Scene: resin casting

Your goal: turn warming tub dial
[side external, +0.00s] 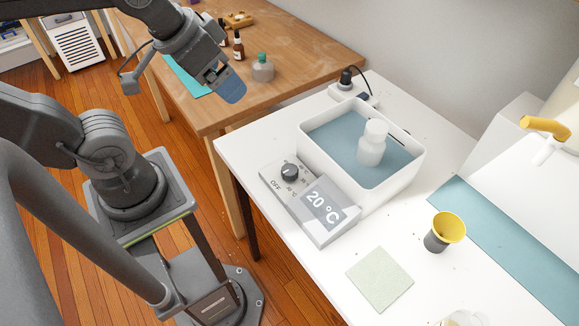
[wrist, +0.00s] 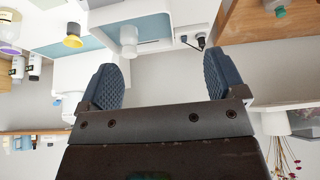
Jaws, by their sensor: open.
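The warming tub (side external: 411,163) is a white rectangular basin with blue water on the white table. A white bottle (side external: 372,145) stands in the water, and it also shows in the wrist view (wrist: 128,38). A control box (side external: 327,232) in front of the tub has a display reading 20 °C. The black dial (side external: 290,172) is on the box's left part, with OFF and temperature marks around it. My gripper (side external: 232,92) is up and left of the tub, over the wooden table's edge and apart from the dial. In the wrist view, its two fingers (wrist: 160,78) are wide apart with nothing between them.
A plug and socket (side external: 347,84) with a black cable are behind the tub. A yellow-rimmed cup (side external: 445,232) and a pale square mat (side external: 379,279) lie to the right. The wooden table (side external: 300,72) holds brown bottles (side external: 238,45) and a green-capped jar (side external: 262,68).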

